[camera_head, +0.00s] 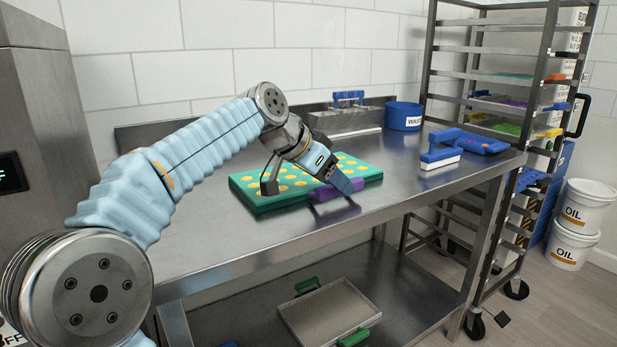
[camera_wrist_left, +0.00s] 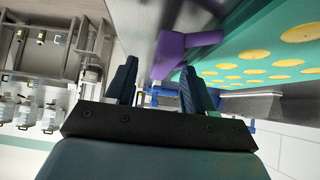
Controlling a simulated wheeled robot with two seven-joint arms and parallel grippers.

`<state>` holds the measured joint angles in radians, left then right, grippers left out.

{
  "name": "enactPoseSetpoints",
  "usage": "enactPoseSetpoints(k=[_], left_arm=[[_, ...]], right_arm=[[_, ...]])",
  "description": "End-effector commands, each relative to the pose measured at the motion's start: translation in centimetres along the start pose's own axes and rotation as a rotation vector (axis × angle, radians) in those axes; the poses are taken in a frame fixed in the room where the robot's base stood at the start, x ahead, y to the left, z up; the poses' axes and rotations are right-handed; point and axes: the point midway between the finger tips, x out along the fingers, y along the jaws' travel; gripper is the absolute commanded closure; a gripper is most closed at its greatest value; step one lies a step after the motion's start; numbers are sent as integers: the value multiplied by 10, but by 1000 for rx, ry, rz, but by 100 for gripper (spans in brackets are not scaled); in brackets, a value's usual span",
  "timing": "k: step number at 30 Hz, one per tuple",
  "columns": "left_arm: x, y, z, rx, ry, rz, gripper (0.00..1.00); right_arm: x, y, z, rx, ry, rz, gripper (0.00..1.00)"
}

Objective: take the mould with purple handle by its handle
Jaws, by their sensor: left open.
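The teal mould (camera_head: 262,204) with round yellow cavities lies flat on the steel table. Its purple handle (camera_head: 335,193) sticks out at the front edge, and part of it is hidden behind my gripper. My left gripper (camera_head: 346,186) is open, slanting down right at the handle. In the left wrist view the purple handle (camera_wrist_left: 187,45) lies just ahead of the open jaws (camera_wrist_left: 158,78), with part of it between the two fingers in the picture. I cannot tell whether they touch it. The mould's yellow-dotted face (camera_wrist_left: 240,60) fills the right side there. My right gripper is not in view.
A blue waste tub (camera_head: 404,116) is at the back. A tray with green handles (camera_head: 330,315) lies on the lower shelf. A rack (camera_head: 545,60) stands at right.

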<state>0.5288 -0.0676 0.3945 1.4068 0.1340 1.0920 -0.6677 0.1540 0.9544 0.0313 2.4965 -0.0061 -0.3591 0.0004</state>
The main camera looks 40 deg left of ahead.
Motion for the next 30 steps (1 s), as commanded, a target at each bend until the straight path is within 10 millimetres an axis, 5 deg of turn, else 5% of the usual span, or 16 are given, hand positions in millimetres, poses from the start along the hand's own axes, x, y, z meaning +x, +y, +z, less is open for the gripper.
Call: enactPoseSetpoints(k=[6,14,24,30], left_arm=[[28,-2,0,-1,-2,3,47],[31,-2,0,-1,0,1,48],[30,-2,0,0,0,1,100],[30,-2,-1,1,2,-1,100]], right_arm=[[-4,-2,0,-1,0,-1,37],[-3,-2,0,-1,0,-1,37],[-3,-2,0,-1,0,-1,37],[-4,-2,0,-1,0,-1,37]])
